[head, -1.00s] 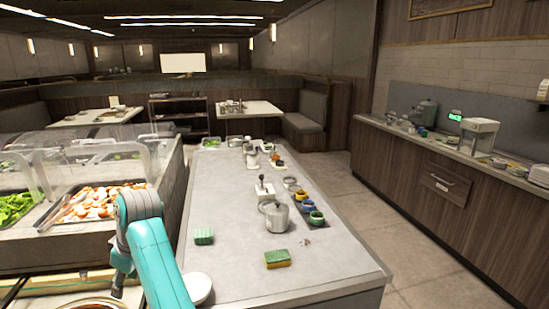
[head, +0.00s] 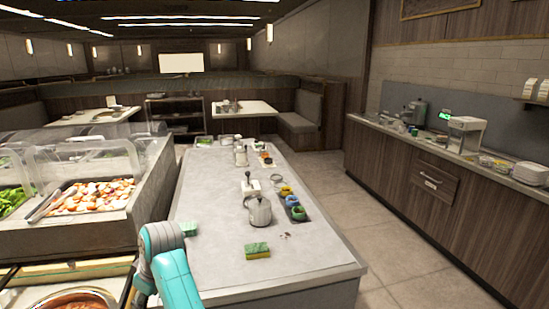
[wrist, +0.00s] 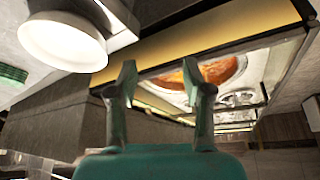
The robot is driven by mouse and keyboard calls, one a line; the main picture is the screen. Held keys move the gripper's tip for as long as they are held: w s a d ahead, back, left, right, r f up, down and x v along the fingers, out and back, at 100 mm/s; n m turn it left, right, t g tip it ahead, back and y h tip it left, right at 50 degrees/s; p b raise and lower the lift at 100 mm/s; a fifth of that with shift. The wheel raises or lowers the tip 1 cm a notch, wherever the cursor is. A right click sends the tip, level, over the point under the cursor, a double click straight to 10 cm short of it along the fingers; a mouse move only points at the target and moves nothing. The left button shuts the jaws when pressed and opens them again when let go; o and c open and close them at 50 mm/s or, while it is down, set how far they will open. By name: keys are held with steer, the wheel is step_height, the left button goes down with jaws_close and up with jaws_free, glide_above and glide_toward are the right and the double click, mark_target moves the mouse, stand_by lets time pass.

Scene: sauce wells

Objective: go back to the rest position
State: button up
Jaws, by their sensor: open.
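My gripper (wrist: 160,80) is open and empty in the wrist view, its two fingers apart with nothing between them. Beyond the fingers is a round pan of orange-red sauce (wrist: 222,68) set in a counter. The pan also shows at the bottom left of the head view (head: 78,303). A white round bowl (wrist: 62,42) is at the upper left of the wrist view, apart from the fingers. In the head view my teal arm is at the bottom, left of the middle, and the gripper itself is out of sight there.
A food bar with clear guards (head: 85,160) stands left. The floor aisle (head: 345,195) right is clear.

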steer(key=s+d+f+m+t, duration=0.1)
steer(key=d+f+m+t, duration=0.1)
steer(key=d+f, duration=0.75)
steer(key=s+d+f+m+t, duration=0.15)
steer(key=d+f, duration=0.45)
steer(key=f, duration=0.6)
steer(key=s+d+f+m+t, duration=0.2)
steer(key=s+d+f, duration=0.35)
steer(key=d, duration=0.25)
steer(key=s+d+f+m+t, duration=0.1)
steer(key=s+d+f+m, duration=0.25)
steer(key=s+d, duration=0.4)
steer(key=s+d+r+m+t+h, duration=0.1)
steer(key=s+d+r+t, duration=0.1)
steer(key=s+d, duration=0.6)
steer(key=s+d+r+m+t+h, duration=0.2)
steer(key=s+d, duration=0.4)
steer(key=s, duration=0.4)
steer(key=s+d+r+m+t+h, duration=0.1)
steer(key=s+d+r, duration=0.1)
steer(key=s+r, duration=0.5)
steer(key=s+d+r+m+t, duration=0.2)
steer(key=s+d+r, duration=0.1)
steer(key=s+r, duration=0.5)
step_height(320, 180, up, 3)
steer(key=shift+s+d+r+h, duration=0.15)
steer(key=shift+s+h, duration=0.1)
steer(key=shift+h, duration=0.15)
